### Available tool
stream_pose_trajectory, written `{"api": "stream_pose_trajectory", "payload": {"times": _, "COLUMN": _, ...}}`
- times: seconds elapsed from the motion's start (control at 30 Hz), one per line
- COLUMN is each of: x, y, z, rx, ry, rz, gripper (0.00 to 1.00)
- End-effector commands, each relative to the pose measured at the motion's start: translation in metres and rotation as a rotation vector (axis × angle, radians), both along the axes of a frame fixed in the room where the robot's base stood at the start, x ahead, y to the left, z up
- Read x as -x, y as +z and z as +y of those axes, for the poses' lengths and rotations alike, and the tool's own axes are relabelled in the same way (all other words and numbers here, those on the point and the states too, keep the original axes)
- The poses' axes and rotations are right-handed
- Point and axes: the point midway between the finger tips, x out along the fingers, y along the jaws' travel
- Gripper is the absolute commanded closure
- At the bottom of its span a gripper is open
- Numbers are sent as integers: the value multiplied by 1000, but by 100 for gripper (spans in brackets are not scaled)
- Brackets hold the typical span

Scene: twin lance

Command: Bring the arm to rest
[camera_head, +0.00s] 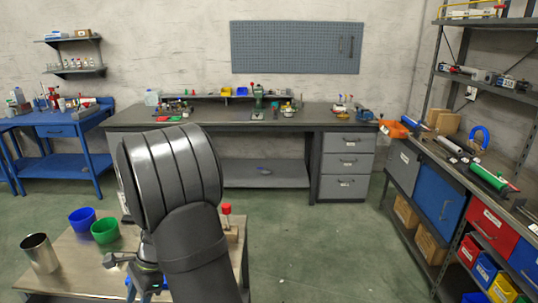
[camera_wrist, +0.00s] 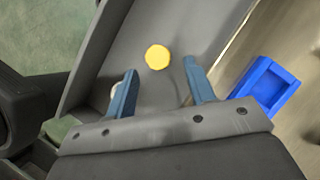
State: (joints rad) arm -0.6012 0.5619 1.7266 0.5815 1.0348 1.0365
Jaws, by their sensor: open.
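My gripper (camera_wrist: 161,82) shows in the wrist view with its two blue fingers spread apart and nothing between them. A yellow round thing (camera_wrist: 157,57) lies beyond the fingertips on a grey surface with a raised edge (camera_wrist: 92,58). A pale thing is partly hidden behind the left finger. In the head view my dark arm rises in front of the low table (camera_head: 75,262), bent at a large rounded joint. The arm hides much of the table's right part, and the gripper is largely hidden there.
On the low table stand a metal cup (camera_head: 40,254), a blue cup (camera_head: 83,220), a green cup (camera_head: 105,230) and a red-topped piece (camera_head: 226,209). A blue tray (camera_wrist: 265,87) lies right of the gripper. A workbench (camera_head: 265,190) stands behind, shelving (camera_head: 402,168) right. The middle floor is clear.

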Motion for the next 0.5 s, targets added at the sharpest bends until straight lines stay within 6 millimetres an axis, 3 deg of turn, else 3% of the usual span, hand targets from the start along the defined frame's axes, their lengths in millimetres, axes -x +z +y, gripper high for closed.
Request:
{"api": "stream_pose_trajectory", "payload": {"times": 0.3, "x": -23, "y": 58, "z": -23, "rx": -1, "ry": -2, "rz": -4, "gripper": 51}}
{"api": "stream_pose_trajectory", "payload": {"times": 0.5, "x": -5, "y": 17, "z": -7, "rx": 3, "ry": 3, "rz": 4, "gripper": 51}}
